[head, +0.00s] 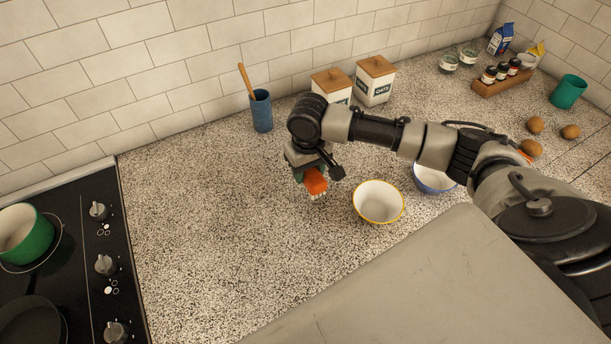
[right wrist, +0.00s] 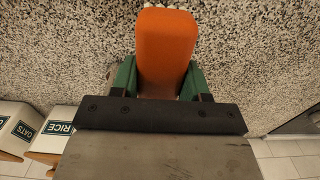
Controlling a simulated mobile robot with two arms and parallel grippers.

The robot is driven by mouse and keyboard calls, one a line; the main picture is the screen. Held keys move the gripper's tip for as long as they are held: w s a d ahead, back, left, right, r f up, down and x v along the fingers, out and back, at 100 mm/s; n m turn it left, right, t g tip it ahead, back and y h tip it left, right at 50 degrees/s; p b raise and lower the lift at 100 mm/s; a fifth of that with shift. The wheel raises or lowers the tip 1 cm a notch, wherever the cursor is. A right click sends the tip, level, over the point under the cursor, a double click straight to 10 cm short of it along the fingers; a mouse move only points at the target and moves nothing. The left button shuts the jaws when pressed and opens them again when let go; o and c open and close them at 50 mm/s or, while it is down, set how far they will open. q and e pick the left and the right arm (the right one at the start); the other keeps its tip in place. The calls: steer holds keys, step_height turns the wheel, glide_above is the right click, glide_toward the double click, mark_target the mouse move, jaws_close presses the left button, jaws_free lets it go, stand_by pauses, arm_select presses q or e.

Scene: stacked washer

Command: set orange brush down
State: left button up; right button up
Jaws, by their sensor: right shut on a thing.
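The orange brush (head: 316,181) is in my right gripper (head: 311,177), over the speckled counter (head: 220,220). White bristles show at its lower edge in the head view. In the right wrist view the orange brush (right wrist: 166,45) sits between the two green fingers of my right gripper (right wrist: 160,80), which are shut on it. Speckled counter shows around it there. I cannot tell whether the bristles touch the counter. My left gripper is not in view.
A yellow-rimmed bowl (head: 378,203) stands just right of the brush, with a blue bowl (head: 433,178) beyond it. A blue utensil cup (head: 261,111) and two canisters (head: 374,82) stand behind. The stove (head: 75,270) is at left. Counter left of the brush is clear.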

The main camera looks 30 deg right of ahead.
steer(key=shift+w+a+f, duration=0.15)
steer(key=shift+a, duration=0.05)
steer(key=shift+f+p, duration=0.5)
steer(key=shift+f, duration=1.5)
steer(key=shift+f, duration=0.1)
steer(key=o, duration=0.9)
steer(key=shift+o, duration=0.2)
